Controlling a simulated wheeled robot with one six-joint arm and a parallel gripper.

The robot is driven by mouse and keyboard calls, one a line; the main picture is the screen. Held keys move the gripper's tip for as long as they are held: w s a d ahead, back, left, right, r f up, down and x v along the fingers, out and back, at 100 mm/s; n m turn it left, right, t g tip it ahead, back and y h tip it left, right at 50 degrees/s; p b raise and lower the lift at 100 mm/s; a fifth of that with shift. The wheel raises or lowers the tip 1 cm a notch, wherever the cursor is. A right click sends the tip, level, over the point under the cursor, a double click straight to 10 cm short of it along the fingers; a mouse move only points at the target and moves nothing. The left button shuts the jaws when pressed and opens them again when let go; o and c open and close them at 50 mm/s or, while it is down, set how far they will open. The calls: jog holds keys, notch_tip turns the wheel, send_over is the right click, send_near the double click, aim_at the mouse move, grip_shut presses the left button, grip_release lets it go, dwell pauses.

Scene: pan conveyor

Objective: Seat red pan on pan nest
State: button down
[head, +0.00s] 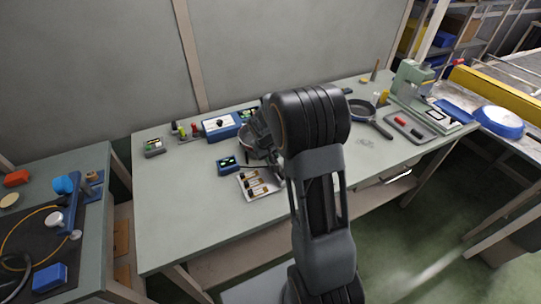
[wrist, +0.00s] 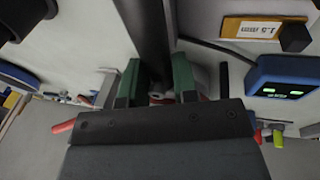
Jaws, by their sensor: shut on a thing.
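My gripper (wrist: 158,88) shows in the wrist view with its two green-padded fingers closed around a long dark bar (wrist: 145,35), which looks like a pan handle. In the head view my gripper (head: 258,138) is largely behind my own arm, over the middle of the bench. A round pan shape (head: 262,154) shows partly just below it; its colour is hard to tell. Small red bits show around the fingers in the wrist view, too little to make out the red pan's body. I cannot make out the pan nest.
A dark pan (head: 361,110) lies farther right on the bench (head: 190,230), near a green press (head: 411,82). A blue display box (head: 228,165) and a card with labelled pieces (head: 246,190) lie near my gripper. The bench's front left is clear.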

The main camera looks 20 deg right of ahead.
jog(key=shift+f+b, duration=0.7)
jog(key=shift+f, duration=0.05)
jog(key=c, duration=0.8)
grip_release()
jog(key=v, duration=1.4)
jog(key=s+a+t+y, duration=0.1)
jog(key=s+a, duration=0.2)
jog(key=s, duration=0.6)
jog(key=s+a+r+t+y, duration=0.1)
jog(key=s+a, duration=0.3)
jog(key=s, duration=0.6)
jog(key=shift+y, duration=0.5)
